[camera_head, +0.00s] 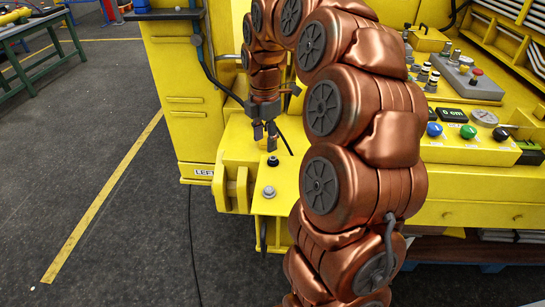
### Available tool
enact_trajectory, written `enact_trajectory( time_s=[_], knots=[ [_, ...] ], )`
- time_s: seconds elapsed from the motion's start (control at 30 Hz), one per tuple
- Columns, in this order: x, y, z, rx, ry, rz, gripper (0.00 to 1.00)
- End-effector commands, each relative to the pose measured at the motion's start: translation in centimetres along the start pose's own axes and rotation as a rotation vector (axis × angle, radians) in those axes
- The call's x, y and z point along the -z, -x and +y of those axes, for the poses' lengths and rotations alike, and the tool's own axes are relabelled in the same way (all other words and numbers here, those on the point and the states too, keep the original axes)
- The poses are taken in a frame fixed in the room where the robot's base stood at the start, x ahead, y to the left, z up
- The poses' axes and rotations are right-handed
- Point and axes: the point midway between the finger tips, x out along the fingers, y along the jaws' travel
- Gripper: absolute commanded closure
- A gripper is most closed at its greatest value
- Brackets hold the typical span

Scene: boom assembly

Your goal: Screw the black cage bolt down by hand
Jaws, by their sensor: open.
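The black cage bolt (273,161) stands on the yellow plate (256,165), its dark head showing. My gripper (265,136) hangs pointing down above and slightly left of the bolt in the picture. Its two dark fingers are apart with nothing seen between them. A gap shows between the fingertips and the bolt head, so they look apart from it. The bolt's shank and how far it is screwed in are hidden.
A grey bolt (268,192) stands on the plate nearer to me. My copper-coloured arm arches across the middle and right. A control panel (470,130) with coloured buttons lies to the right. A green bench (40,50) is far left; the floor at left is clear.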

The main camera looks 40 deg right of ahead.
Motion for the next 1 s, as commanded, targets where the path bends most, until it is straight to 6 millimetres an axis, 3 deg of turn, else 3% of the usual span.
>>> enact_trajectory(
  time_s=[0.1,0.27,0.47,0.8,1.0],
  knots=[
    [-2.4,-0.8,1.2,-0.005,0.079,-0.006,0.5],
    [-3.7,-1.2,1.7,-0.006,0.136,-0.012,0.5],
    [-3.9,-2.5,1.8,-0.007,0.143,-0.013,0.5],
    [-3.9,-6.9,1.8,-0.006,0.141,-0.01,0.5],
    [-3.8,-8.5,1.8,-0.007,0.142,-0.011,0.5]
  ],
)
